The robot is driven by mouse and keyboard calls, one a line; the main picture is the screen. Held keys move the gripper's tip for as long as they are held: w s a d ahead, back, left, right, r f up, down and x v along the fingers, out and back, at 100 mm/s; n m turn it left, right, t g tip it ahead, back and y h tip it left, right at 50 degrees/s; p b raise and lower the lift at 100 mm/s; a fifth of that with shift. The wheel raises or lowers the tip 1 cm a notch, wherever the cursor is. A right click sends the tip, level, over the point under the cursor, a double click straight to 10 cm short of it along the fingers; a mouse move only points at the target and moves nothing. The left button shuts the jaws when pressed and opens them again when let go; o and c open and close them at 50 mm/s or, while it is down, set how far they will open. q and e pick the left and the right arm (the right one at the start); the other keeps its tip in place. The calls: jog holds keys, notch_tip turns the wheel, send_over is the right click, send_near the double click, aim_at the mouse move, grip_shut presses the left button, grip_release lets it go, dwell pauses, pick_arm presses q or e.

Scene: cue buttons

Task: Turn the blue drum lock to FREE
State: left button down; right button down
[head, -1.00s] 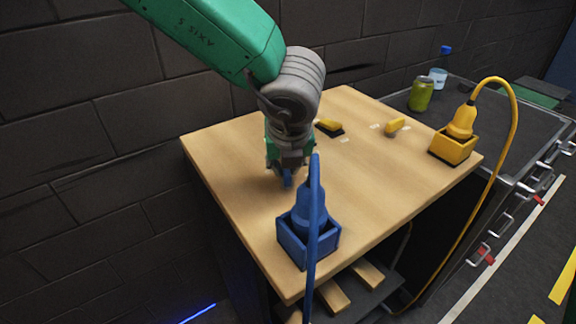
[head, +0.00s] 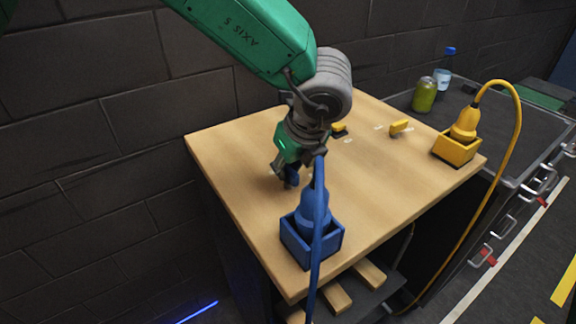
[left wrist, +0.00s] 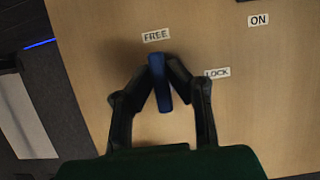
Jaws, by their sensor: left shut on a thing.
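The blue drum lock shows as a blue lever (left wrist: 159,84) in the left wrist view. Its far end points at the FREE label (left wrist: 156,35); the LOCK label (left wrist: 217,73) is off to its right. My left gripper (head: 290,180) is shut on the lever, with one dark finger on each side, as the left wrist view also shows (left wrist: 160,88). In the head view the lever is mostly hidden by the gripper. My right gripper is in neither view.
A blue plug (head: 314,208) with its cable sits in a blue box (head: 297,245) close in front of my gripper. A yellow plug (head: 464,124) in its box and a yellow lever (head: 400,127) are to the right. The wooden tabletop (head: 235,160) is bare on the left.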

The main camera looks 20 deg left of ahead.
pick_arm(q)
jog(key=shift+s+d+f, duration=0.1)
jog(key=shift+s+f, duration=0.1)
jog(key=shift+f, duration=0.05)
jog(key=c, duration=1.6)
grip_release()
jog(key=shift+o, duration=0.2)
jog(key=shift+w+r, duration=0.1)
jog(key=shift+r, duration=0.05)
jog(key=shift+d, duration=0.1)
jog(key=shift+r, duration=0.25)
jog(key=v, duration=1.1)
jog(key=shift+d+r, duration=0.15)
